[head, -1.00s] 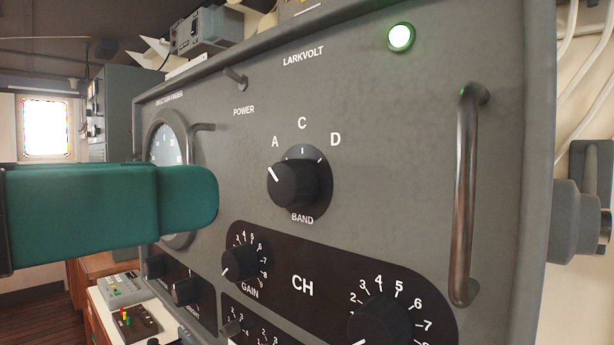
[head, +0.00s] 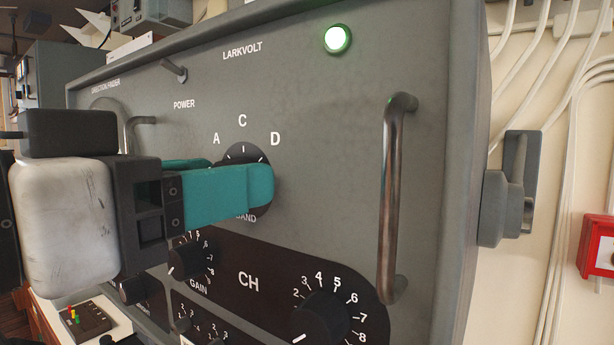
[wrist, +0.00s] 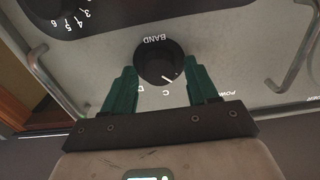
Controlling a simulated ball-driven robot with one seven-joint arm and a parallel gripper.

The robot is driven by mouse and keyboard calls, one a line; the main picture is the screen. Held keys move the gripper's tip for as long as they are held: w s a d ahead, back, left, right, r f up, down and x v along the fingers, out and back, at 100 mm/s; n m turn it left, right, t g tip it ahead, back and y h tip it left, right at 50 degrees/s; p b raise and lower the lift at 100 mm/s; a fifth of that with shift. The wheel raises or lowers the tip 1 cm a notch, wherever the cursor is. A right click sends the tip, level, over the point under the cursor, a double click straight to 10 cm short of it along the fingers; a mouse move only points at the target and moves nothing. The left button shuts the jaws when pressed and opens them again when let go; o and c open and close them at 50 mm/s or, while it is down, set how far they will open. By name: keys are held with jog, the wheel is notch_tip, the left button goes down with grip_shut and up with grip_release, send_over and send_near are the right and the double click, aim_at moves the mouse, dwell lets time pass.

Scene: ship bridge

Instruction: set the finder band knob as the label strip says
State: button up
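The band knob (wrist: 152,60) is black and round, on a grey panel lettered A, C and D. In the wrist view, which is upside down, its white pointer mark faces the lower right, towards the A side. My gripper (wrist: 160,78) is open, with one teal finger on each side of the knob. Small gaps show between fingers and knob. In the head view my gripper (head: 238,178) covers the knob, leaving the top of its dark dial plate (head: 243,152) in sight. I cannot make out a readable label strip.
A metal handle (head: 392,200) stands out from the panel to the right. The gain knob (head: 186,258) and channel knob (head: 320,318) sit below. A green lamp (head: 338,39) glows at the top. A toggle (head: 174,70) is at upper left.

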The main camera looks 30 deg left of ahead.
jog(key=c, duration=0.9)
jog(key=shift+m+b, duration=0.3)
jog(key=shift+b, duration=0.05)
jog(key=m+b, duration=0.4)
jog(key=m, duration=0.4)
jog(key=m+b, duration=0.5)
jog(key=m, duration=0.4)
jog(key=shift+d+f, duration=0.2)
jog(key=shift+m, duration=0.3)
jog(key=o, duration=1)
jog(key=shift+o, duration=0.2)
